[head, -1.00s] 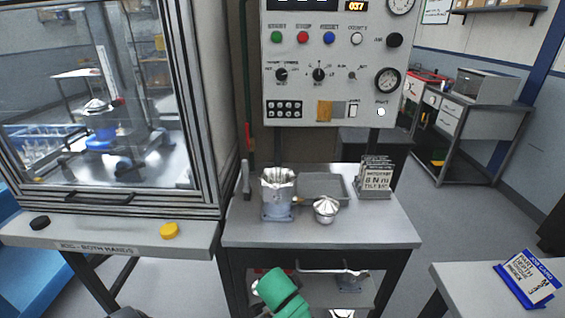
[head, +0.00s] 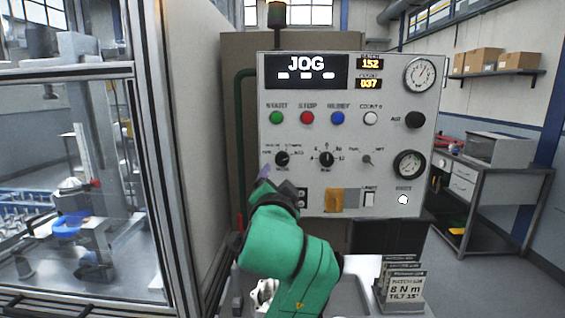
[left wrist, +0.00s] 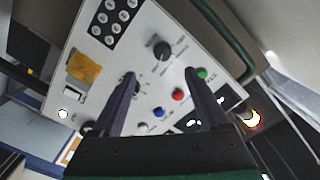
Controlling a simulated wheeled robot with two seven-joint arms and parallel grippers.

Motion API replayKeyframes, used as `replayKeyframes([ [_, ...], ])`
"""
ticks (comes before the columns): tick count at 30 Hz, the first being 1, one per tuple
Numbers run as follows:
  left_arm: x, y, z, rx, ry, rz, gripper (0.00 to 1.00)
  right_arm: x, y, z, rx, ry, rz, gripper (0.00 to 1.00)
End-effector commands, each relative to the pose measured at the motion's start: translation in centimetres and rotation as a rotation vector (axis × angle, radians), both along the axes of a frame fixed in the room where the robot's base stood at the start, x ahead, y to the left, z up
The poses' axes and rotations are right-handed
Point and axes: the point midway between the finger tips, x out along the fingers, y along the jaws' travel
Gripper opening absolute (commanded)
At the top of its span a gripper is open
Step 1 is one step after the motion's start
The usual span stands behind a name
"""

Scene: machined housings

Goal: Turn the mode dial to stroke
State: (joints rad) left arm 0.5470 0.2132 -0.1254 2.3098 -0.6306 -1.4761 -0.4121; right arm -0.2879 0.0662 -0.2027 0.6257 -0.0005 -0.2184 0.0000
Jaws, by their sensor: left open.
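The mode dial (head: 282,158) is a black knob at the left of the dial row on the white control panel (head: 425,160). The small lettering around it is too blurred to read. The panel display (head: 306,68) reads JOG. My left gripper (head: 276,181) is just below the dial in the head view, open and empty. In the left wrist view the dial (left wrist: 162,50) shows beyond the gap between the two dark fingers (left wrist: 162,76), apart from both. My right gripper is not in view.
A second black dial (head: 326,159) and a small switch (head: 367,160) sit to the right. Green (head: 277,118), red (head: 307,118) and blue (head: 337,118) buttons are above. A glass-sided enclosure (head: 140,190) stands at left. Metal cards (head: 405,285) stand below the panel.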

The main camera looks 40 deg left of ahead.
Motion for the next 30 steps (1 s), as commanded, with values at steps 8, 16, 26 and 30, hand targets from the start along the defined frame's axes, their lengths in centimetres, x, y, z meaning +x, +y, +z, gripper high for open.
replayKeyframes([
  [8, 4.5, 3.5, 0.3, 0.001, 0.006, 0.003, 0.78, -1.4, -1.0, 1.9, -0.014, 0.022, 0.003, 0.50],
  [16, 9.9, 7.5, 0.1, -0.001, 0.005, 0.000, 0.78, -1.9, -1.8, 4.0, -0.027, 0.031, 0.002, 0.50],
  [26, 11.4, 8.6, -0.3, -0.002, 0.001, -0.002, 0.78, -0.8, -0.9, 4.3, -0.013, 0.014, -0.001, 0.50],
  [30, 11.4, 8.6, -0.3, -0.001, 0.002, -0.002, 0.55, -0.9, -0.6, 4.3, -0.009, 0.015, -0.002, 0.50],
])
